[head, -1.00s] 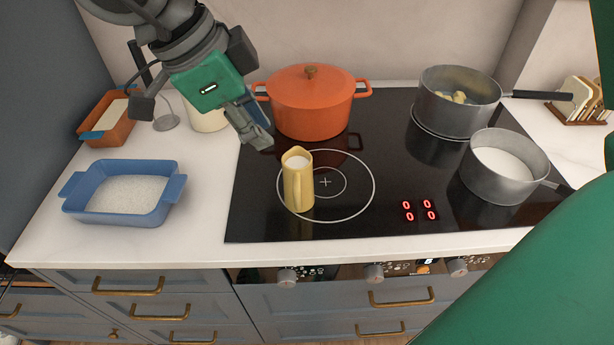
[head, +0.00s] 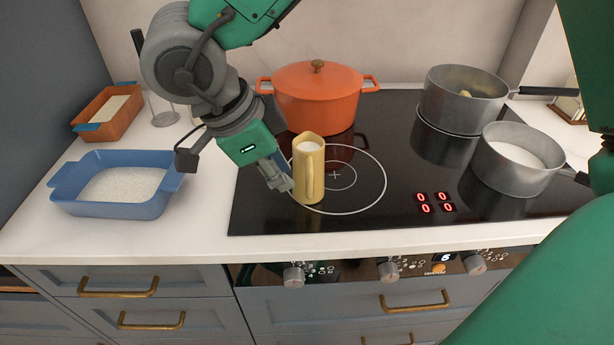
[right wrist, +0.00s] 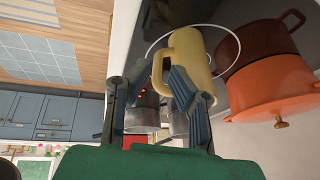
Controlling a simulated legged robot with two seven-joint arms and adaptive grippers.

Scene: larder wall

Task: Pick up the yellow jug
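The yellow jug (head: 310,177) stands upright on the black cooktop, inside the white ring marking, with white contents at its top. In the head view its handle is on the near right side. My right gripper (head: 281,182) is low at the jug's left side, its fingers pointing toward it. In the right wrist view my right gripper (right wrist: 158,92) has its fingers apart. The jug (right wrist: 188,48) shows just beyond them, with its handle in the gap and one fingertip overlapping its body. I cannot tell whether they touch. My left gripper is not in view.
An orange lidded pot (head: 317,100) stands close behind the jug. Two grey saucepans (head: 462,104) (head: 515,166) stand to the right. A blue dish (head: 117,207) and an orange dish (head: 107,122) are on the left counter. The cooktop in front of the jug is clear.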

